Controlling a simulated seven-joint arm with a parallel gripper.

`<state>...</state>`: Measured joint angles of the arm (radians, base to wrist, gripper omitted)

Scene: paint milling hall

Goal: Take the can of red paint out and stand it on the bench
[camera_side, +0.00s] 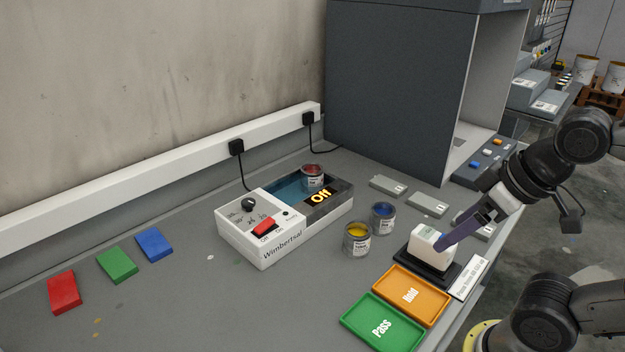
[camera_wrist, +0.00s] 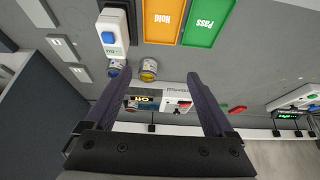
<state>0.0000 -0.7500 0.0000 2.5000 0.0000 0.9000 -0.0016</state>
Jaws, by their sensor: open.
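The can of red paint (camera_side: 312,177) stands in the basin of a white bath unit (camera_side: 240,241), in the side view; its lower part is hidden by the basin's rim. The unit's display (camera_side: 320,196) reads "Off", and a red switch (camera_side: 265,226) is on its front panel. My gripper (camera_side: 446,241) is open and empty, well to the right of the red can, its fingers overlapping a white block-shaped device (camera_side: 421,247) in the picture; I cannot tell if they touch. In the wrist view my gripper (camera_wrist: 157,74) has its fingers wide apart, with the bath unit (camera_wrist: 170,104) beyond.
A yellow paint can (camera_side: 357,241) and a blue one (camera_side: 382,219) stand right of the bath. An orange "Hold" tray (camera_side: 432,315) and green "Pass" tray (camera_side: 352,320) lie at the front. Red, green and blue blocks lie left. The bench (camera_side: 190,310) is clear at front left.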

